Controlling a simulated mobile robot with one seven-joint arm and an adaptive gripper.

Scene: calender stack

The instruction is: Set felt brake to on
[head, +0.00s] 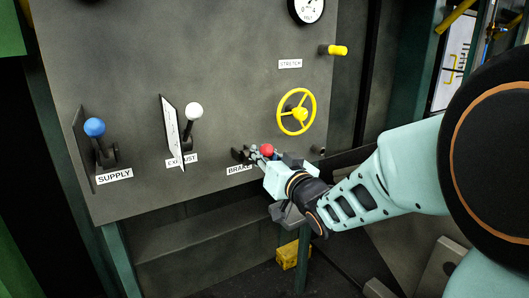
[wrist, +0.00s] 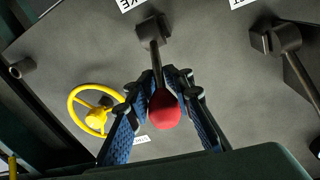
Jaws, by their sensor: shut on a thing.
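The brake lever has a red ball knob (head: 267,150) and stands at the lower right of the grey panel, beside the BRAKE label (head: 240,170). In the wrist view the red knob (wrist: 164,109) sits between the two blue-padded fingers of my gripper (wrist: 163,105). Its dark shaft (wrist: 154,55) runs from the knob to a dark pivot block on the panel. My gripper (head: 268,160) is shut on the lever at or just behind the knob. In the head view the fingers hide most of the lever shaft.
A yellow handwheel (head: 297,112) is mounted just above my gripper. A white-knobbed lever (head: 194,112) labelled EXHAUST and a blue-knobbed lever (head: 95,128) labelled SUPPLY stand to the left. A yellow knob (head: 338,50) and a gauge (head: 307,9) are higher up. A ledge lies below the panel.

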